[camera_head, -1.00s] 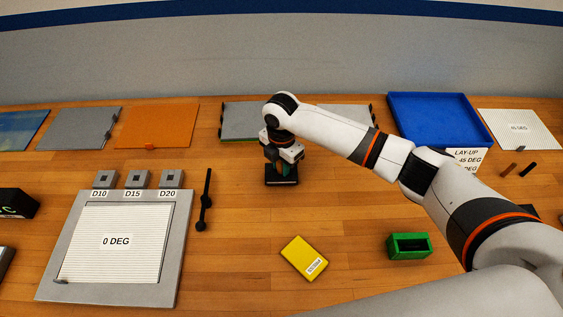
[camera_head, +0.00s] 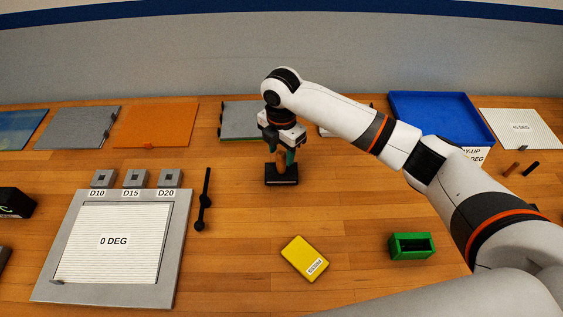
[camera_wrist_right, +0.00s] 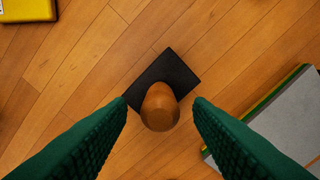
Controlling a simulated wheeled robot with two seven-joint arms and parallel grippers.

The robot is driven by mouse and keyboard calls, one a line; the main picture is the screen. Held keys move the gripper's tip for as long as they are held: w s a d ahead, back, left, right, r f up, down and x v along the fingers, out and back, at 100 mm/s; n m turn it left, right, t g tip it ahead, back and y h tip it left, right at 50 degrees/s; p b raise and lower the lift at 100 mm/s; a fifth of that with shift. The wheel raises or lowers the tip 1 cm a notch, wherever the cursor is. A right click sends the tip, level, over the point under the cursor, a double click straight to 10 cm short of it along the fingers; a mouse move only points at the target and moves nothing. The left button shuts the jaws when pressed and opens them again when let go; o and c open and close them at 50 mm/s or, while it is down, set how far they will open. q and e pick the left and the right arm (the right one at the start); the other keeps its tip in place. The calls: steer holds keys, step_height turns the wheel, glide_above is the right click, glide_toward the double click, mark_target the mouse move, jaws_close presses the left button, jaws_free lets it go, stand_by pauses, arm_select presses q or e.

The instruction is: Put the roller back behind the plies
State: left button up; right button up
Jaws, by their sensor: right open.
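A wooden handle (camera_head: 281,165) stands upright on a black block (camera_head: 283,181) on the table; this looks like the roller, though I cannot tell for sure. My right gripper (camera_head: 281,154) is open just above it, fingers on either side of the handle's top. The right wrist view shows the rounded handle top (camera_wrist_right: 160,106) between the green fingers (camera_wrist_right: 160,103), with gaps on both sides, and the black block (camera_wrist_right: 168,72) flat on the wood. A white ribbed 0 DEG ply (camera_head: 115,240) lies in a grey frame at left. My left gripper is out of view.
A dark rod (camera_head: 205,200) lies left of the handle. A yellow block (camera_head: 304,258) and a green holder (camera_head: 410,246) lie in front. Grey plates (camera_head: 242,122) and a blue tray (camera_head: 440,115) line the back. Wood between them is clear.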

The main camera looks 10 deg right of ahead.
step_height(320, 180, up, 7)
steer(key=shift+f+b, duration=0.1)
steer(key=shift+b, duration=0.5)
